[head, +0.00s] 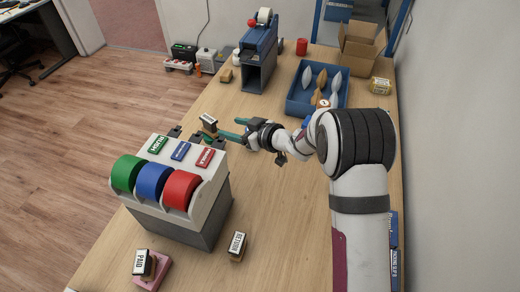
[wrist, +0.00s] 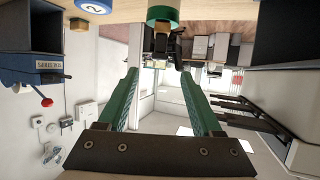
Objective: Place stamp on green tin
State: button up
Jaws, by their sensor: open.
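My gripper (head: 226,129) has green fingers and is open, reaching left above the counter behind the tape-roll unit. A stamp (head: 209,122) with a dark body and pale label is just beyond the fingertips. In the wrist view, which is upside down, my open fingers (wrist: 160,70) have a small dark stamp-like object (wrist: 161,45) between and beyond their tips, apart from both. It lines up with a green round tin (wrist: 163,12) at the top edge; whether they touch is unclear.
The unit with green, blue and red rolls (head: 205,205) stands close by. Stamps marked PAID (head: 144,263) and RETURN (head: 237,245) are at the front. A blue tray (head: 297,107) is behind my arm. A blue disc marked 2 (wrist: 95,5) shows in the wrist view.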

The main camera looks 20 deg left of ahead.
jog(key=w+d+r+m+t+h, duration=0.4)
jog(key=d+r, duration=0.1)
jog(key=d, duration=0.5)
jog(key=s+d+r+m+g+h, duration=0.15)
jog(key=s+d+m+h, duration=0.25)
jog(key=d, duration=0.5)
jog(key=s+d+r+m+t+h, duration=0.1)
jog(key=s+d+r+m+h, duration=0.25)
jog(key=d, duration=0.55)
jog(key=s+d+f+m+g+h, duration=0.1)
jog(key=s+d+m+g, duration=0.2)
jog(key=s, duration=0.7)
jog(key=s+d+f+m+g+h, duration=0.1)
jog(key=s+d+m+g, duration=0.2)
jog(key=s, duration=0.6)
jog(key=s+a+m+g+y, duration=0.1)
jog(key=s+a+g+y, duration=0.1)
jog(key=s, duration=1)
jog(key=shift+s+a+m+g+y, duration=0.2)
jog(key=shift+a+m+g+y, duration=0.25)
jog(key=shift+a, duration=0.45)
